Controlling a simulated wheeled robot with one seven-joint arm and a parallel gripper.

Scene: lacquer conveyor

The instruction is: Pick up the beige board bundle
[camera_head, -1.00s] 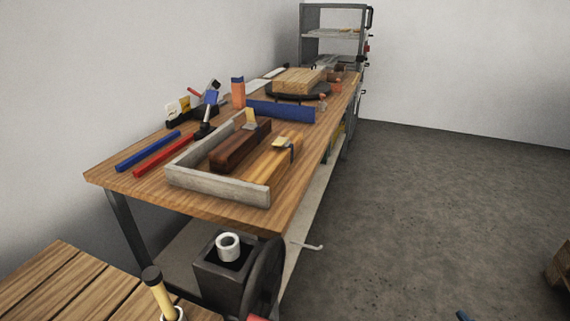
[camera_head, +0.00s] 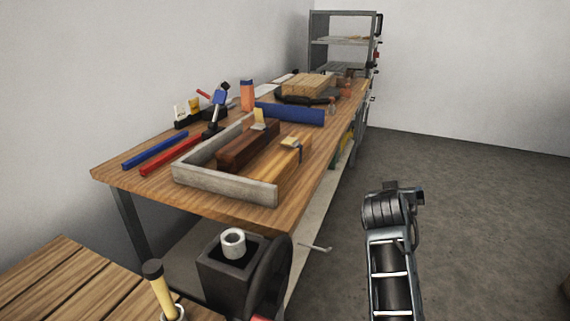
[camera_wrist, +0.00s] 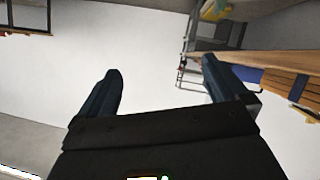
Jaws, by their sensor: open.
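The beige board bundle (camera_head: 308,84) appears as a light, flat-topped stack on a dark round base (camera_head: 306,99), towards the far end of the long workbench in the head view. My gripper (camera_wrist: 162,65) shows in the wrist view with its two dark fingers wide apart and nothing between them. Behind the fingers are a pale wall and open space. In the head view my arm rises at the lower right, over the floor beside the bench, well short of the bundle. I cannot make out the bundle for certain in the wrist view.
The workbench (camera_head: 232,206) carries a grey L-shaped frame (camera_head: 222,186), wooden blocks, a blue bar (camera_head: 290,114) and red and blue rods. A grey shelf (camera_head: 343,42) stands at the far end. A dark machine with a wheel (camera_head: 232,270) stands in front. Floor to the right is clear.

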